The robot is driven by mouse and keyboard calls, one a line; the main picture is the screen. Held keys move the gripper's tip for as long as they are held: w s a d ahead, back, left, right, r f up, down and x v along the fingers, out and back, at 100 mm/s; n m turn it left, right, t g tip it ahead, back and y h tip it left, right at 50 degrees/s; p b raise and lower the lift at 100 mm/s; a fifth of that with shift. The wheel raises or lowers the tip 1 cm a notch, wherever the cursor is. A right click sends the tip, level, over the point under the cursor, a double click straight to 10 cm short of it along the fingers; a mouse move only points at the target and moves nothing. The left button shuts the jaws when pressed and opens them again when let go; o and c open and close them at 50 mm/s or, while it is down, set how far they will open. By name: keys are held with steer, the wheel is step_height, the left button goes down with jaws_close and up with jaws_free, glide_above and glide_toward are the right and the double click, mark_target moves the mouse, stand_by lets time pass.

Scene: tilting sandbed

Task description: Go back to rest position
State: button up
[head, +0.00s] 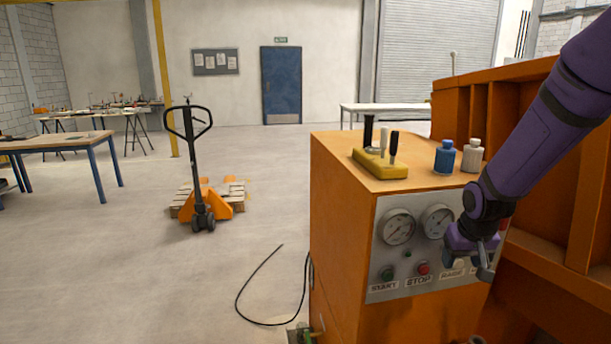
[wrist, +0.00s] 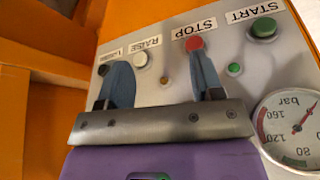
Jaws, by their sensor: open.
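My gripper (head: 484,268) is at the right of the head view, in front of the grey control panel (head: 385,293) on the orange machine. It covers part of the panel's right side. In the wrist view my gripper (wrist: 162,80) is open, with its two blue-grey fingers apart and nothing between them. The red STOP button (wrist: 194,43) shows close to one finger, and the white RAISE button (wrist: 140,59) shows between the fingers. The green START button (wrist: 263,27) is to the right. I cannot tell whether the fingers touch the panel.
On the orange cabinet (head: 335,165) stand a yellow holder (head: 380,165) with several handles, a blue bottle (head: 445,158) and a white bottle (head: 472,156). Orange machine walls (head: 545,180) rise at the right. A pallet jack (head: 190,160) stands left; a black cable (head: 250,280) lies on the floor.

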steer(key=s+a+r+t, duration=0.1)
steer(key=s+a+r, duration=0.1)
steer(key=s+r, duration=0.8)
steer(key=s+a+r+t, duration=0.1)
steer(key=s+a+r, duration=0.2)
steer(key=s+r, duration=0.8)
steer(key=s, duration=0.5)
steer(key=shift+s+r+n+y, duration=0.2)
steer(key=shift+s+n+y, duration=0.1)
steer(key=shift+y, duration=0.1)
